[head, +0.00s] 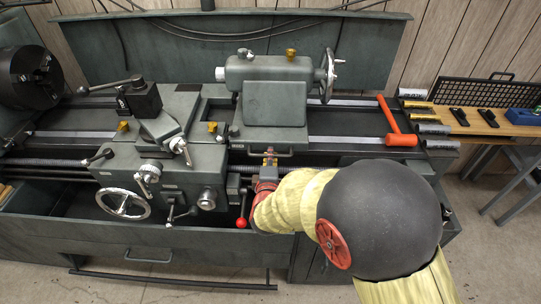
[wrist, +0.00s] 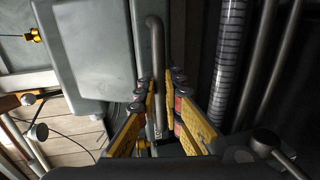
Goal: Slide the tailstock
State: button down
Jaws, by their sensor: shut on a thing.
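The grey-green tailstock (head: 275,103) sits on the lathe bed, right of the carriage (head: 165,165), with its handwheel (head: 329,75) at the right. In the wrist view the tailstock body (wrist: 95,45) fills the upper left. A dark bar handle (wrist: 157,45) with a bent end runs between my fingers; in the head view the handle (head: 284,154) shows at the tailstock's front foot. My gripper (head: 270,157) is at this handle, and in the wrist view its yellow fingers (wrist: 161,88) are closed around it. The exact contact is partly hidden.
An orange mallet (head: 397,125) lies on the bed right of the tailstock. The bed rail (head: 345,121) is bare between them. A red-knobbed lever (head: 241,220) is left of my wrist. A wooden bench (head: 480,122) with tools stands at the right.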

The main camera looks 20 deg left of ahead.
jog(key=shift+a+p, duration=0.1)
jog(key=shift+p, duration=0.25)
jog(key=shift+s+a+r+p, duration=0.1)
jog(key=shift+a+p, duration=0.2)
jog(key=shift+p, duration=0.35)
jog(key=shift+a, duration=0.2)
jog(key=c, duration=1.9)
grip_release()
jog(key=v, duration=1.2)
